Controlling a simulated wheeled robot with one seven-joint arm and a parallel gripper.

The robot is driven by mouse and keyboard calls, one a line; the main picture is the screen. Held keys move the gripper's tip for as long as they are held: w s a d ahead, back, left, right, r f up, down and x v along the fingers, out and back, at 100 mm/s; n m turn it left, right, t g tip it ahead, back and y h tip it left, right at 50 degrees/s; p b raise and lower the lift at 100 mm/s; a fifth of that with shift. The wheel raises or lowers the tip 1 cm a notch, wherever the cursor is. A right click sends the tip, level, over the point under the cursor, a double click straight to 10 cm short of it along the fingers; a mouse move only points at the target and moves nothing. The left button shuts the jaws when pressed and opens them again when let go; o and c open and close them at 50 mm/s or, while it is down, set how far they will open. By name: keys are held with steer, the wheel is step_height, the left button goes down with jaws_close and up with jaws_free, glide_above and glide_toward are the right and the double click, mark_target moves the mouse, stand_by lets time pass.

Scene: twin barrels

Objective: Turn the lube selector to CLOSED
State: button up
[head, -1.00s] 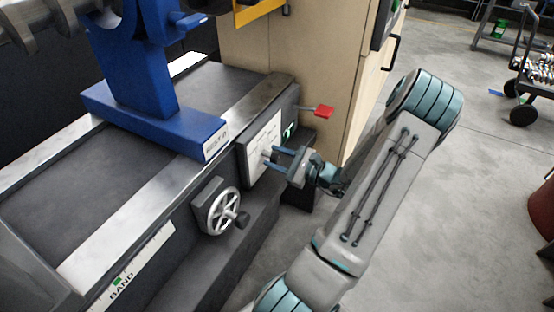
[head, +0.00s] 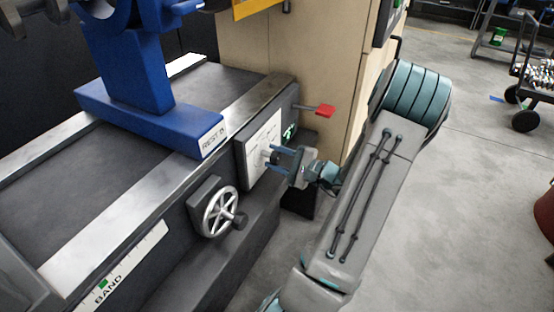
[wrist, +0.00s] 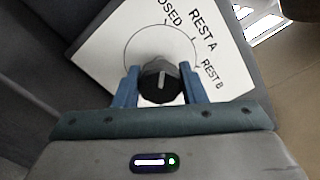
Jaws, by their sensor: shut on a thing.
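The lube selector is a black round knob (wrist: 160,82) with a white mark on its face, standing on a white label plate (wrist: 110,45). A thin circle is drawn around the knob. The plate reads REST A, REST B and a partly cut-off word ending in OSED. In the wrist view the white mark stands about upright; I cannot tell surely which label it points to. My gripper (wrist: 160,88) has its blue fingers on both sides of the knob, shut on it. In the head view my gripper (head: 277,160) reaches the plate (head: 262,152) from the right.
A spoked handwheel (head: 222,211) sits left of and below the plate. A red-tipped lever (head: 323,110) sticks out above my gripper. A blue rest stand (head: 150,105) is on the machine bed. A beige cabinet (head: 305,60) stands behind. Open floor (head: 450,200) is at the right.

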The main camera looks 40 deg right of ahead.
stand_by(0.3)
steer(key=o, duration=1)
steer(key=shift+s, duration=0.1)
steer(key=p+v, duration=0.1)
steer(key=v, duration=1.2)
steer(key=shift+s+d, duration=0.2)
steer(key=shift+s, duration=0.15)
steer(key=shift+w+p, duration=0.1)
steer(key=shift+p, duration=0.2)
steer(key=w+a+r+n+g+y+p, duration=0.2)
steer(key=a+r+n+g+p, duration=0.4)
steer(key=a, duration=0.5)
steer(key=w+a+r+n+g+y+p, duration=0.1)
steer(key=w+a+r+n+g+p, duration=0.2)
steer(key=a+r+g, duration=0.6)
steer(key=s+a+r+n+h+p, duration=0.1)
steer(key=a+r+n+h+p, duration=0.2)
steer(key=r, duration=0.2)
steer(key=s+a+r+n+h+p, duration=0.2)
steer(key=a+r+n+h+p, duration=0.1)
steer(key=a+r+n+p, duration=0.1)
steer(key=s+a+r+n+t+h+p, duration=0.1)
steer(key=s+a+r+n+h+p, duration=0.1)
steer(key=r, duration=0.4)
steer(key=shift+s+a+r+n+h+p, duration=0.1)
steer(key=shift+a+r+n+h+p, duration=0.05)
steer(key=shift+a+n+h+p, duration=0.4)
steer(key=shift+s+a+r+n+h+p, duration=0.1)
steer(key=shift+a+n+h+p, duration=0.25)
steer(key=shift+a+n+p, duration=0.25)
